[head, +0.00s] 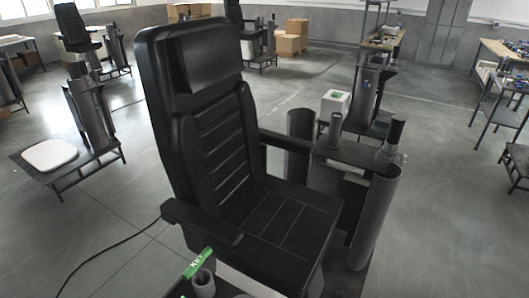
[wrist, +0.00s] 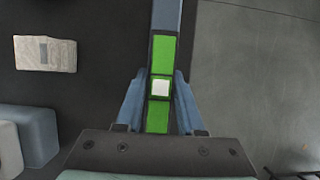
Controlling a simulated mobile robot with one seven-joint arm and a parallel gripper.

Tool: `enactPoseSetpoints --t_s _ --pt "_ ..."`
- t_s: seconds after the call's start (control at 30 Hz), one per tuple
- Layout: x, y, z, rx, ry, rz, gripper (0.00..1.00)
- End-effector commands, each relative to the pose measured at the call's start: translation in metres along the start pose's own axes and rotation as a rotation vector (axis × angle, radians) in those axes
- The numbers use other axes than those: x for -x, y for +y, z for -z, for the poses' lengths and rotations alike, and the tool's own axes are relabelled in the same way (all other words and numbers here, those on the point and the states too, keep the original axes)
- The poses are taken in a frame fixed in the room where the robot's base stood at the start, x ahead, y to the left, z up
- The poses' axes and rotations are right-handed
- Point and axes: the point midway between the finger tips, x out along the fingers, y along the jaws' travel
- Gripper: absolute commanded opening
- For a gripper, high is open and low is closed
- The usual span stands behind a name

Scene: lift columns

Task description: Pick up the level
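The level is a long, narrow bar with green faces and a pale square at its middle. In the wrist view the level (wrist: 161,56) runs upright in the picture, between the two blue fingers of my gripper (wrist: 161,82). The fingertips lie close along both sides of the level; I cannot tell whether they touch it. In the head view a green bar with white lettering, which looks like the level (head: 197,263), lies at the bottom beside the chair. My gripper is not clearly seen there.
A black chair (head: 225,130) fills the middle of the head view, with grey cylinders (head: 374,215) to its right. A short grey tube (head: 203,284) stands close to the level. A pale label (wrist: 45,53) lies left in the wrist view. Open floor (head: 450,210) is at right.

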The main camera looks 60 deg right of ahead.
Motion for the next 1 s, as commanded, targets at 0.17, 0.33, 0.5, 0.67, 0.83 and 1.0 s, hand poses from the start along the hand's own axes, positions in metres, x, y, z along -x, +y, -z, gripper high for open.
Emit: enactPoseSetpoints --t_s 0.17,0.33,0.5,0.67,0.83,1.0 --pt "0.0 0.0 0.0 0.0 0.0 0.0 0.0" --pt "0.0 0.0 0.0 0.0 0.0 0.0 0.0" --pt "0.001 0.001 0.0 0.0 -0.001 -0.001 0.0" --pt "0.003 0.001 -0.001 0.0 -0.001 -0.002 0.0" --pt "0.014 0.001 -0.006 0.0 -0.002 -0.003 0.0" --pt "0.037 0.001 -0.016 0.0 -0.003 -0.003 0.0"
